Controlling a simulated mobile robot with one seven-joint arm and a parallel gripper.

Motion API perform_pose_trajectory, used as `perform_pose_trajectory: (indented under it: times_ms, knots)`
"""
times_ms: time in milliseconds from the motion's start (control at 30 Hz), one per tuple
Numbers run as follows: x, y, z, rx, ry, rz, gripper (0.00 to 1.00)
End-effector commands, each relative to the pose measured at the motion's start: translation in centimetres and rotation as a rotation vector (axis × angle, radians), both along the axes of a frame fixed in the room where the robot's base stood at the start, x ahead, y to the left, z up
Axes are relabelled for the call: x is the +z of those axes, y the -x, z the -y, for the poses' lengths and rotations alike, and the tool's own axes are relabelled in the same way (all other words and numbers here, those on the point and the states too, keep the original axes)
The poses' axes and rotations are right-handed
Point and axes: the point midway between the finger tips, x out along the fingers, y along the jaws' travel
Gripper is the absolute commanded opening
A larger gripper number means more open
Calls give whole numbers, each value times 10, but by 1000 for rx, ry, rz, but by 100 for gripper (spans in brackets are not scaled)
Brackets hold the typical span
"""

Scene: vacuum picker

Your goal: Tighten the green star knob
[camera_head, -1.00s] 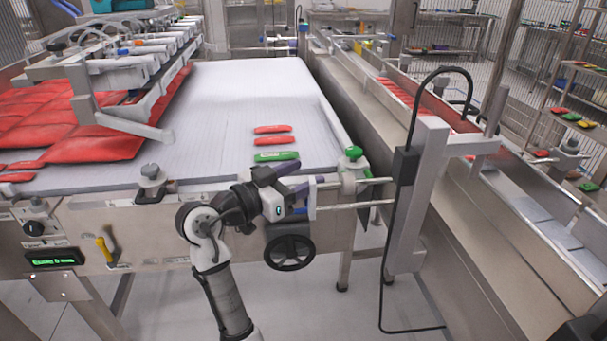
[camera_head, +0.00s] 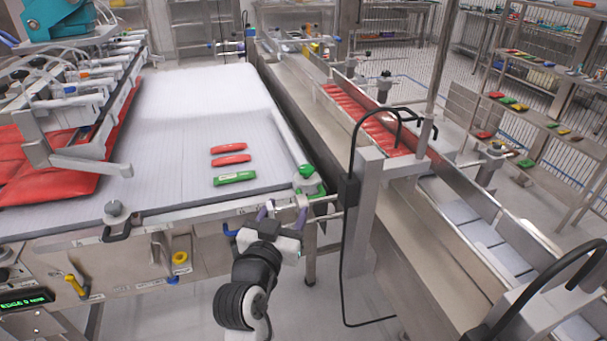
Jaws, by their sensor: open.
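The green star knob (camera_head: 306,171) sits on a metal clamp at the right front corner of the white conveyor belt (camera_head: 180,110). It is upright and in plain view. My gripper (camera_head: 283,208) is just in front of and below the knob, a little to its left. Its two purple-tipped fingers point away from the camera and are spread apart with nothing between them. The fingers look apart from the knob, though the exact depth gap is hard to tell.
Red and green packets (camera_head: 234,178) lie on the belt left of the knob. A grey post (camera_head: 366,205) with a black cable stands to the right. A second knob (camera_head: 114,210) is on the belt's front edge. A steel channel conveyor (camera_head: 400,215) runs along the right.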

Motion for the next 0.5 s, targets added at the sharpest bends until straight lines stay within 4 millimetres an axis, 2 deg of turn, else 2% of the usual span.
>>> perform_pose_trajectory:
  times_ms: [67, 300, 467, 500]
  knots:
    - [-6, -4, 1, -3, -5, 4, 55]
    - [-7, -16, 5, -5, -6, 3, 55]
    - [-6, -23, 7, 1, -4, 4, 55]
    - [2, -34, 10, -2, 0, -2, 55]
